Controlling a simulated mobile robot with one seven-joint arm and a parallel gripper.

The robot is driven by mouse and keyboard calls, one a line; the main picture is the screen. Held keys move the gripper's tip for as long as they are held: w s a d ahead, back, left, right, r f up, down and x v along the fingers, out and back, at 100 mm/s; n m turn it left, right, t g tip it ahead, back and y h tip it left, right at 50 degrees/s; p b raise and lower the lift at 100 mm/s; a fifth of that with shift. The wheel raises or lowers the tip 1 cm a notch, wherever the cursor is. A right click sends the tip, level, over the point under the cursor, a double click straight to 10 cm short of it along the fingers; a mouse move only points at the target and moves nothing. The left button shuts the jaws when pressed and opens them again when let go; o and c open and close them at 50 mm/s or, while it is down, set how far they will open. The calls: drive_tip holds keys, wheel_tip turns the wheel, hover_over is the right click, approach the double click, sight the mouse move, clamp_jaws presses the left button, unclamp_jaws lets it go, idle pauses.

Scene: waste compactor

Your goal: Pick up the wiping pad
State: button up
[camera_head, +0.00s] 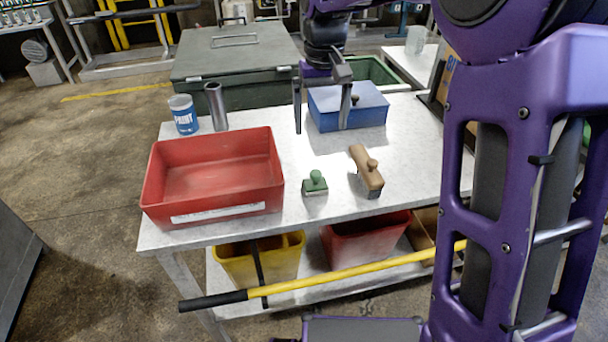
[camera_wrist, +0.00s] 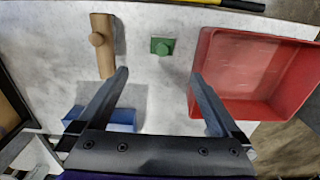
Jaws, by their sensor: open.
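A small green block with a round knob (camera_head: 315,183), which looks like the wiping pad, sits on the white table, right of the red tray. Its base looks pale. It also shows in the wrist view (camera_wrist: 162,47), beyond my fingertips. A brown wooden tool with a knob (camera_head: 366,170) lies to its right; in the wrist view this tool (camera_wrist: 102,45) is at the left. My gripper (camera_head: 321,129) is open and empty, above the table behind the green block. In the wrist view my gripper's fingers (camera_wrist: 158,73) are spread wide, and neither touches the block.
The red tray (camera_head: 160,213) stands at the table's left. A blue box (camera_head: 365,112) sits near my fingers. The table around the green block is clear. A yellow-handled pole (camera_head: 340,275) crosses the front.

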sight(317, 174)
wheel_tip(317, 174, down, 11)
drive_tip(key=shift+f+b, duration=0.1)
drive_tip(key=shift+b, duration=0.75)
drive_tip(key=shift+s+a+f+b, duration=0.15)
drive_tip(key=shift+f+b, duration=0.1)
drive_tip(key=shift+f, duration=1.25)
drive_tip(key=shift+w+a+f+b, duration=0.1)
drive_tip(key=shift+f+b, duration=0.1)
drive_tip(key=shift+f, duration=1.3)
drive_tip(key=shift+c, duration=0.2)
